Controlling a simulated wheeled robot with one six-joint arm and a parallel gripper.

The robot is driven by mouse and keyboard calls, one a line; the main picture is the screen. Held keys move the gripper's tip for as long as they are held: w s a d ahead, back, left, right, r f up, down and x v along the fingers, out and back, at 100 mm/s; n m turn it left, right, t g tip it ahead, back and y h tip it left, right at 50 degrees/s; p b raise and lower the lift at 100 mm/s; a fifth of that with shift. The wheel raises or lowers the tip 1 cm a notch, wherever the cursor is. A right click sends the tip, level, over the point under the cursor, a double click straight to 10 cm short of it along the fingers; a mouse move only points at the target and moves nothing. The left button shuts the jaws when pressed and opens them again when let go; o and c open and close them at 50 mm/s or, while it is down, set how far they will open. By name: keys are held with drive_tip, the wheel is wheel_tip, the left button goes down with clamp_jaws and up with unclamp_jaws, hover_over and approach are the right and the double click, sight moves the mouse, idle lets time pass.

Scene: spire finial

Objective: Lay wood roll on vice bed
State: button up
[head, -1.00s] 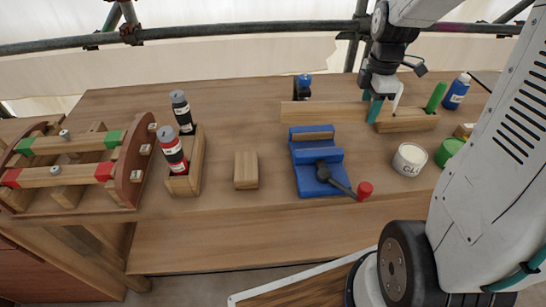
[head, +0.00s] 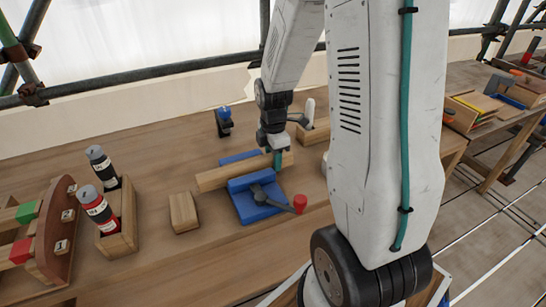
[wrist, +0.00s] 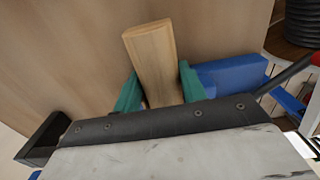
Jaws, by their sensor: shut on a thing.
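The wood roll (head: 225,177), a long pale bar, lies across the blue vice (head: 258,207) in the head view, with blue vice parts showing behind and in front of it. I cannot tell whether it touches the vice bed or hangs just above it. My gripper (head: 278,160) is shut on the roll near its right end. In the wrist view the roll (wrist: 155,60) sits between the two teal fingers (wrist: 158,82), and the blue vice (wrist: 230,75) shows to the right. The bed under the roll is hidden.
A small wood block (head: 184,212) stands left of the vice. Farther left, a wooden holder (head: 122,232) carries two bottles. A small blue-topped black object (head: 224,122) stands behind. The vice handle with a red knob (head: 300,203) sticks out to the right. My arm hides the bench's right part.

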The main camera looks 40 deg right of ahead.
drive_tip(key=shift+f, duration=0.15)
drive_tip(key=o, duration=1.2)
wheel_tip(320, 180, up, 12)
drive_tip(key=s+a+r+m, duration=0.3)
drive_tip(key=s+a+m, duration=0.2)
drive_tip(key=s, duration=0.1)
drive_tip(key=s+a+r+m, duration=0.3)
drive_tip(key=s+a+m, duration=0.1)
drive_tip(key=s, duration=0.3)
drive_tip(key=s+a+r+m+t, duration=0.1)
drive_tip(key=s+a+r+m, duration=0.2)
drive_tip(key=s+a+m, duration=0.2)
drive_tip(key=shift+s+a+r+m, duration=0.15)
drive_tip(key=shift+s+r+m, duration=0.05)
drive_tip(key=shift+s, duration=0.2)
drive_tip(key=shift+s+a+r+m, duration=0.15)
drive_tip(key=shift+s+m, duration=0.05)
drive_tip(key=shift+s, duration=0.15)
